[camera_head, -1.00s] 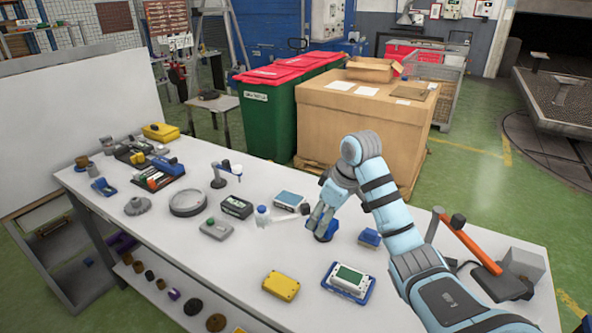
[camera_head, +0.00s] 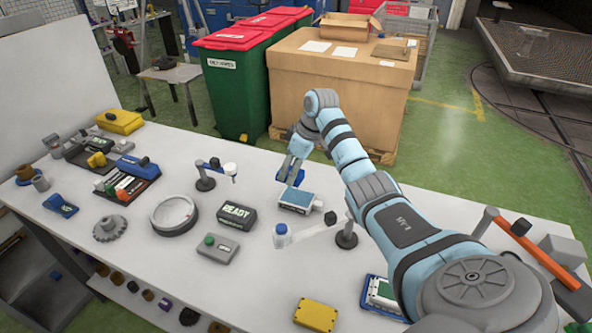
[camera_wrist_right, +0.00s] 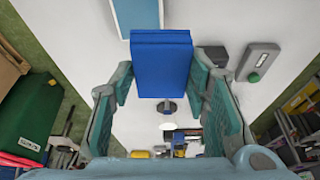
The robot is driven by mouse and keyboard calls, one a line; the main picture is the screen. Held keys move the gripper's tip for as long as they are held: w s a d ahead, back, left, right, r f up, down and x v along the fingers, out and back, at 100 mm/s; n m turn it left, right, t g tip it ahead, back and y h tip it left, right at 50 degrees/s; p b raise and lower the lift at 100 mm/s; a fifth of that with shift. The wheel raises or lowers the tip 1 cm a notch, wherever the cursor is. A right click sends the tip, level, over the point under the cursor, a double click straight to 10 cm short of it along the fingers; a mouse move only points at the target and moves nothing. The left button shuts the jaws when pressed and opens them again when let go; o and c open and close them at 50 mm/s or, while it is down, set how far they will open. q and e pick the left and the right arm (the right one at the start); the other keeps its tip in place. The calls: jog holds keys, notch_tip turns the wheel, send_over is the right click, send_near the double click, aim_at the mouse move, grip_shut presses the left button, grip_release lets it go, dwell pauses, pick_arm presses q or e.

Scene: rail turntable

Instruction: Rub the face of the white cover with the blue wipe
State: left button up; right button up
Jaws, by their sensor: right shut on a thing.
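My right gripper (camera_head: 291,174) is shut on a blue block, the wipe (camera_wrist_right: 161,65), which spans the jaws in the wrist view. In the head view it is held above the table's back edge and is mostly hidden by the fingers. A small white rounded piece (camera_head: 231,168) sits on the arm of a post stand, left of the gripper and apart from it; it seems to be the white cover, but I cannot be sure. In the wrist view a white disc (camera_wrist_right: 168,126) shows beyond the wipe. My left gripper is not in view.
A blue-topped box (camera_head: 297,199) lies just below the gripper. A clear bottle (camera_head: 281,237), the READY box (camera_head: 236,216), a grey button box (camera_head: 217,249) and a round dial (camera_head: 174,214) stand nearby. A yellow box (camera_head: 316,314) lies at the front.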

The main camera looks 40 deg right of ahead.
send_over(295, 197)
jog(key=shift+n, duration=0.3)
jog(key=f, duration=0.2)
jog(key=d+f, duration=0.1)
jog(key=f, duration=0.1)
jog(key=shift+s+f, duration=0.1)
jog(key=shift+s, duration=0.25)
jog(key=shift+w+f, duration=0.15)
jog(key=shift+s+a+r, duration=0.15)
jog(key=shift+s+r, duration=0.05)
jog(key=shift+s, duration=0.05)
pick_arm(q)
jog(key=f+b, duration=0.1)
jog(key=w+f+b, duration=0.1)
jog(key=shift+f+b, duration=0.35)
jog(key=shift+b, duration=0.05)
pick_arm(e)
notch_tip(295, 197, down, 5)
jog(key=shift+f, duration=0.1)
pick_arm(q)
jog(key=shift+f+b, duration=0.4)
jog(key=shift+b, duration=0.05)
pick_arm(e)
jog(key=shift+f, duration=0.45)
pick_arm(q)
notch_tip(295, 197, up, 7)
jog(key=p, duration=0.7)
pick_arm(e)
notch_tip(295, 197, up, 7)
